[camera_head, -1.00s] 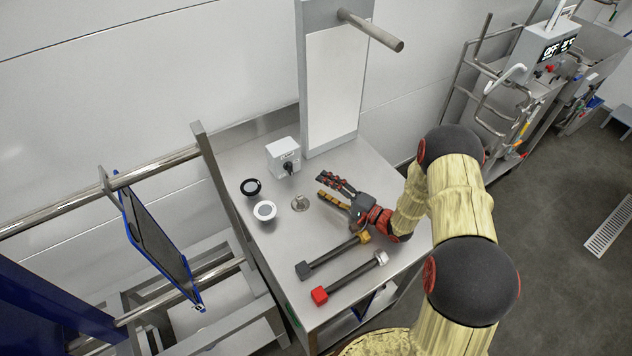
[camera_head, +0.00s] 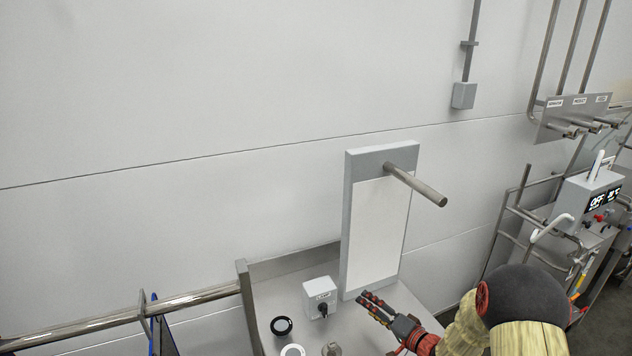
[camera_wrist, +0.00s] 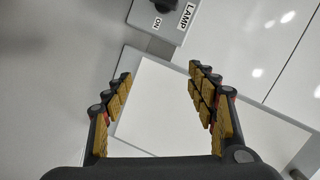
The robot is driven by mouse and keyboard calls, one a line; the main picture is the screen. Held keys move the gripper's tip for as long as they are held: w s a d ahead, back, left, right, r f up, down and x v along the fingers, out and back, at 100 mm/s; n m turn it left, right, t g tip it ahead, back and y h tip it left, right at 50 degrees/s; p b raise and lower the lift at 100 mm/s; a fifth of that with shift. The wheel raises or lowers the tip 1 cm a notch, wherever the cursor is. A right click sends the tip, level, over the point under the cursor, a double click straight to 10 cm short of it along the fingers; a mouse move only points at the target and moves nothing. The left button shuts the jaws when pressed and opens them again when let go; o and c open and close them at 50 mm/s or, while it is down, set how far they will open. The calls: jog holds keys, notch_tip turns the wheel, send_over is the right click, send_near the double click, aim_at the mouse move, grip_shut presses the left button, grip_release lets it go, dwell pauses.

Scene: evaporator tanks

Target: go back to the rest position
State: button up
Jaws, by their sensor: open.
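My gripper (camera_head: 374,312) is at the lower right of the head view, over the steel table, in front of the foot of an upright panel. In the wrist view my gripper (camera_wrist: 162,105) is open, its two yellow-padded fingers wide apart with nothing between them. The panel's white face (camera_wrist: 165,100) shows behind the fingers. My arm runs off to the lower right of the head view.
A grey lamp switch box (camera_head: 320,297) stands left of my gripper. A black ring (camera_head: 281,326), a white ring (camera_head: 292,351) and a small metal part (camera_head: 332,349) lie on the table (camera_head: 262,290). A rod (camera_head: 415,184) juts from the panel (camera_head: 378,225).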

jog(key=d+r+n+h, duration=0.1)
jog(key=d+r+h, duration=0.2)
jog(key=r, duration=0.4)
jog(key=d+r+n+h, duration=0.1)
jog(key=d+r+h, duration=0.2)
jog(key=r, duration=0.4)
jog(key=s+d+r+g+h, duration=0.2)
jog(key=s+r+h, duration=0.2)
jog(key=s+r, duration=0.35)
jog(key=s+a+r+n+g, duration=0.1)
jog(key=s+a+n+g, duration=0.1)
jog(key=s, duration=1.4)
jog(key=s+a+r+n+g+y, duration=0.1)
jog(key=s+a+r+n+g, duration=0.1)
jog(key=s, duration=1.4)
jog(key=shift+a+r+n+g, duration=0.25)
jog(key=shift+a+g, duration=0.35)
jog(key=shift+a, duration=0.65)
jog(key=shift+s+f, duration=0.1)
